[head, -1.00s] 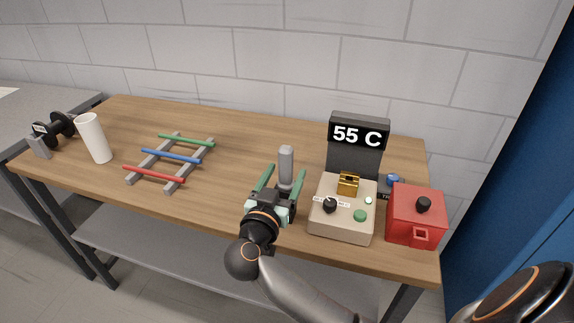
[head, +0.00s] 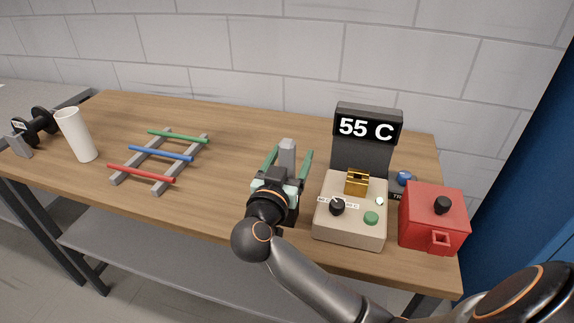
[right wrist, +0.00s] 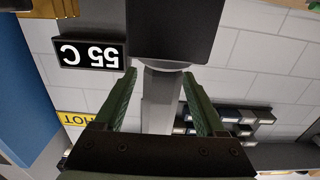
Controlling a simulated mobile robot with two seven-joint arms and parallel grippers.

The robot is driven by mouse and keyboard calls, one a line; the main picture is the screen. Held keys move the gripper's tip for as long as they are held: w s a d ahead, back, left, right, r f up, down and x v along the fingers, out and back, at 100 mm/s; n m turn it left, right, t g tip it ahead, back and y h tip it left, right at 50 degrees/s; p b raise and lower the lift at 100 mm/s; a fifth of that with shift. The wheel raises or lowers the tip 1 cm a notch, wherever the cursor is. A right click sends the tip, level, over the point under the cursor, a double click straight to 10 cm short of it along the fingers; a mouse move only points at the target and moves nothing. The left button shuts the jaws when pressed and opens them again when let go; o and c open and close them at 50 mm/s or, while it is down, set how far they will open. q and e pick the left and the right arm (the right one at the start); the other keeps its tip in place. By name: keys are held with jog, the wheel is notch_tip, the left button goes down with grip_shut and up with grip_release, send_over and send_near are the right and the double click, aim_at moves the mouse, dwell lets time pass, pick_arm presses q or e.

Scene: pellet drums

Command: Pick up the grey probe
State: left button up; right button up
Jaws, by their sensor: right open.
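The grey probe (head: 287,153) stands upright near the front of the wooden table, left of the beige control box. In the right wrist view, which is upside down, the grey probe (right wrist: 160,105) rises from a dark block (right wrist: 175,28) between my fingers. My right gripper (head: 292,155) is open, with one green finger on each side of the probe. The right gripper's fingers (right wrist: 160,76) show gaps to the probe in the wrist view. The probe's lower part is hidden behind my gripper in the head view. My left gripper is not in view.
The beige box (head: 350,227) with a dial, gold part and 55 C display (head: 367,128) stands close to the right. A red box (head: 433,222) is beyond it. A rack (head: 158,158) with coloured rods, a white cup (head: 76,136) and a black spool (head: 38,125) are left.

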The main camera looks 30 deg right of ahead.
grip_shut()
dwell(0.4)
jog(key=shift+r, duration=0.1)
